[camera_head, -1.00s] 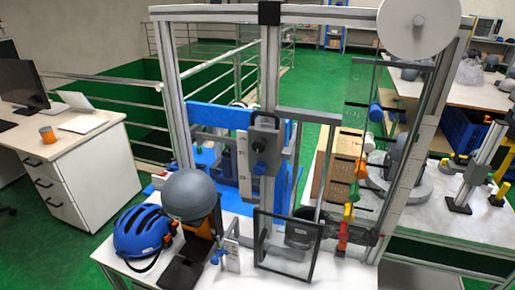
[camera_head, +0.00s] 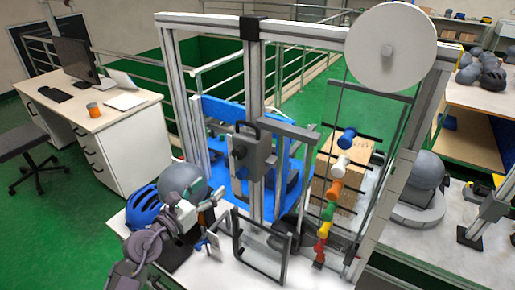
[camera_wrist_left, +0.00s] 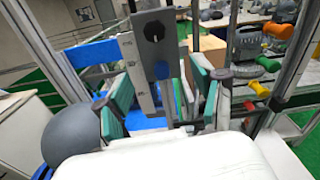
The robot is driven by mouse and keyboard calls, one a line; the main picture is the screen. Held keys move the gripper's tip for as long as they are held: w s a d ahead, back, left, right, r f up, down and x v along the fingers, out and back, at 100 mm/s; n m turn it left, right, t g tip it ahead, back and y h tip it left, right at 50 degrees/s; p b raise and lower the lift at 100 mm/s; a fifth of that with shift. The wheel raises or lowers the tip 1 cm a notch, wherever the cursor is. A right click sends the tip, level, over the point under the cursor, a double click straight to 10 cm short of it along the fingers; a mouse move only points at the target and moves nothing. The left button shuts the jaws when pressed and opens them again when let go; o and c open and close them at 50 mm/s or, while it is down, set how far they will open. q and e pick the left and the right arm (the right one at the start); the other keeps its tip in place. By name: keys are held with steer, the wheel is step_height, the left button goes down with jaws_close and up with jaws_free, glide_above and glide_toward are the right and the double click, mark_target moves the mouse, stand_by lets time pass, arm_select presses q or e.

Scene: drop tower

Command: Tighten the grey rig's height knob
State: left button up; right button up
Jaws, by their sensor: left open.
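The grey rig is a tall aluminium frame (camera_head: 178,95) on a white table. A grey carriage (camera_head: 258,155) on its middle post has a black knob (camera_head: 239,152). In the left wrist view a grey plate (camera_wrist_left: 140,62) shows a black round knob (camera_wrist_left: 154,31) with a white mark and a blue knob (camera_wrist_left: 161,69) below it. I cannot tell which is the height knob. My left gripper (camera_head: 212,198) is low in front of the rig, below the carriage. In the left wrist view its teal-padded fingers (camera_wrist_left: 162,88) are apart and empty, with the plate beyond them.
A grey headform (camera_head: 182,179) and a blue helmet (camera_head: 145,208) stand close to my left arm. A black-framed panel (camera_head: 262,252) stands at the rig's front. Several coloured knobs, one orange (camera_head: 335,189), line the right side. A large white disc (camera_head: 390,46) tops the rig.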

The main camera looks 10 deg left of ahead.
arm_select(q)
step_height(320, 180, up, 2)
steer(key=m, duration=0.1)
steer(key=p, duration=0.2)
glide_toward(236, 155)
steer(key=w, duration=0.2)
steer(key=x, duration=0.6)
steer(key=shift+w+d+p, duration=0.15)
steer(key=shift+d+p, duration=0.15)
steer(key=shift+d, duration=0.2)
steer(key=shift+w+d, duration=0.2)
steer(key=shift+w, duration=0.5)
arm_select(e)
steer(key=shift+r, duration=1.65)
arm_select(q)
steer(key=shift+c, duration=0.2)
arm_select(e)
steer(key=shift+a, duration=0.1)
arm_select(q)
steer(key=c, duration=1.1)
arm_select(e)
steer(key=shift+a, duration=0.5)
steer(key=shift+r, duration=0.1)
